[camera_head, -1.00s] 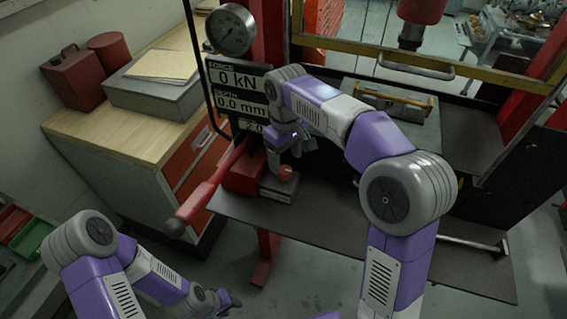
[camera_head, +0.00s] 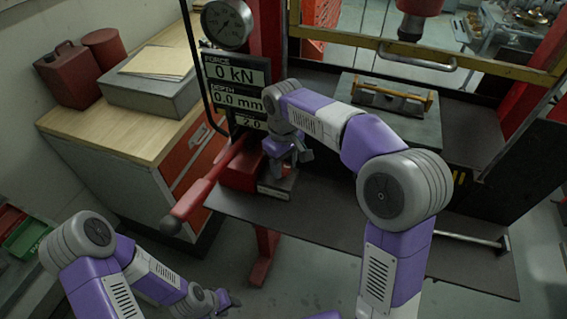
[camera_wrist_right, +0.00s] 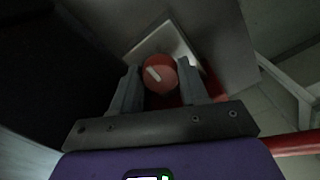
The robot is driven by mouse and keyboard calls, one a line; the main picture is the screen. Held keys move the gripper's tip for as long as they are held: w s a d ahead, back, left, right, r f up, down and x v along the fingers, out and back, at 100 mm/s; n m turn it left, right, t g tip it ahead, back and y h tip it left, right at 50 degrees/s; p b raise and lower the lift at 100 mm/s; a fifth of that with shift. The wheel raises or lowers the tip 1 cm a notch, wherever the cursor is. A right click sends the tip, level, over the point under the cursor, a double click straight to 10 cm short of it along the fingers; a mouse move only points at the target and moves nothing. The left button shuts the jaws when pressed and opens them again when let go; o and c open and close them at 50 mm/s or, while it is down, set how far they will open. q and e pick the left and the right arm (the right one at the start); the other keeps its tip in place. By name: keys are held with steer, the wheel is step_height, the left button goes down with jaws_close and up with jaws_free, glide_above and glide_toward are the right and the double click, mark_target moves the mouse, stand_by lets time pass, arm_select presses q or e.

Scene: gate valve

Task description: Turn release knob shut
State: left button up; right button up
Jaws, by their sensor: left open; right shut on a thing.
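The round red release knob (camera_wrist_right: 160,75) has a slanted white line on its face and sits on a pale block (camera_wrist_right: 172,42) in the right wrist view. My right gripper (camera_wrist_right: 160,86) has a finger on each side of the knob and is shut on it. In the head view my right gripper (camera_head: 290,165) reaches down over the small block (camera_head: 275,187) and hides the knob. My left gripper (camera_head: 226,301) is open and empty, low at the bottom left, away from the knob.
A long red lever (camera_head: 200,192) slants beside the block. The display (camera_head: 236,88) reads 0 kN and 0.0 mm, below a round gauge (camera_head: 227,22). A grey plate (camera_head: 425,128) with a brass-coloured bar lies to the right. The dark bench front (camera_head: 330,228) is clear.

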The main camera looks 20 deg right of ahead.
steer(key=shift+m, duration=0.3)
steer(key=shift+c, duration=0.2)
steer(key=m+p, duration=0.2)
steer(key=m, duration=0.1)
steer(key=shift+r+p, duration=0.15)
steer(key=shift+p, duration=0.2)
steer(key=m+p, duration=0.2)
steer(key=m, duration=0.2)
steer(key=shift+a+m, duration=0.1)
steer(key=shift+m, duration=0.3)
steer(key=m+p, duration=0.2)
steer(key=m, duration=0.3)
steer(key=shift+w+m+p, duration=0.1)
steer(key=shift+m+p, duration=0.8)
steer(key=shift+m, duration=1.3)
steer(key=o, duration=1.1)
steer(key=shift+c, duration=0.2)
